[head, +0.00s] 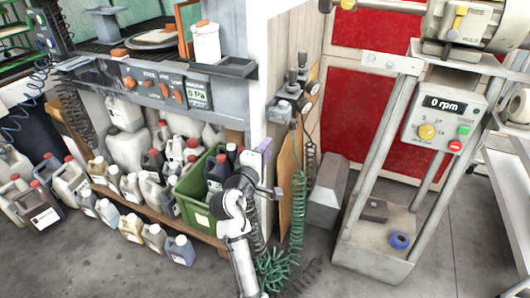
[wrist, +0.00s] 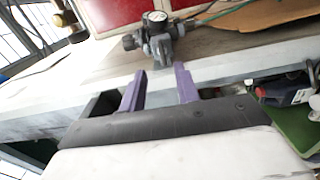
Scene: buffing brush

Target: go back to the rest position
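My gripper (head: 263,147) is at the end of my raised white arm, close to the white corner post of the bench in the head view. In the wrist view, the two purple fingers of my gripper (wrist: 159,88) stand apart, with nothing between them. A grey fitting with a round gauge (wrist: 156,38) shows beyond the fingertips on the pale wall. I cannot tell how close the fingertips are to the wall.
A green crate (head: 190,205) with bottles and several jugs stand left of my arm. Coiled green hoses (head: 298,205) hang just right of it. A machine stand (head: 375,262) with a blue ring (head: 399,240) is at right. Bare floor (head: 90,265) lies front left.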

